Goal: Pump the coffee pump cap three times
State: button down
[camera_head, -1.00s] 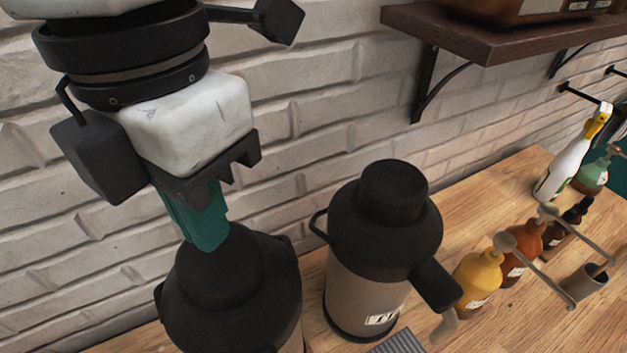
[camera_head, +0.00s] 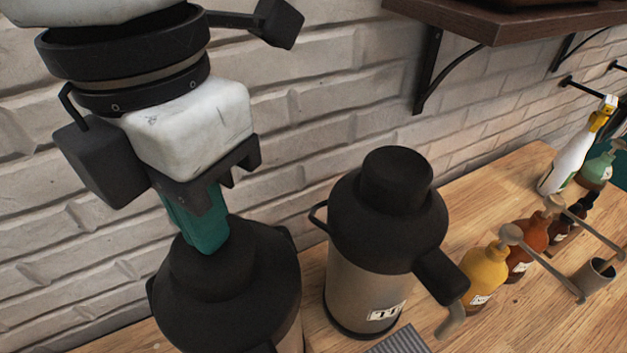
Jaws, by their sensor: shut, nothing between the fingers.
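Two coffee pump pots with black tops stand on the wooden counter. The left pot (camera_head: 190,322) is partly cut off by the lower frame edge. Its black pump cap (camera_head: 205,280) is directly under my gripper. My gripper (camera_head: 209,247) points down with its green fingers shut and empty. The fingertips appear to touch the top of this cap, and they hide part of it. The right pot (camera_head: 362,285) shows whole, with a raised round black cap (camera_head: 396,178), a spout at the right and a label on its body.
Yellow (camera_head: 484,272) and brown (camera_head: 524,252) pump bottles stand right of the pots, with a small grey cup (camera_head: 595,275) beside them. A white bottle (camera_head: 570,158) stands farther back. A brick wall is close behind, with a dark shelf (camera_head: 480,22) above.

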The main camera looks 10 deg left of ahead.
jog(key=shift+f+b, duration=1.2)
jog(key=shift+f, duration=0.35)
jog(key=shift+r, duration=0.1)
jog(key=shift+r+p, duration=1.55)
jog(key=shift+r, duration=1.05)
jog(key=shift+f, duration=0.15)
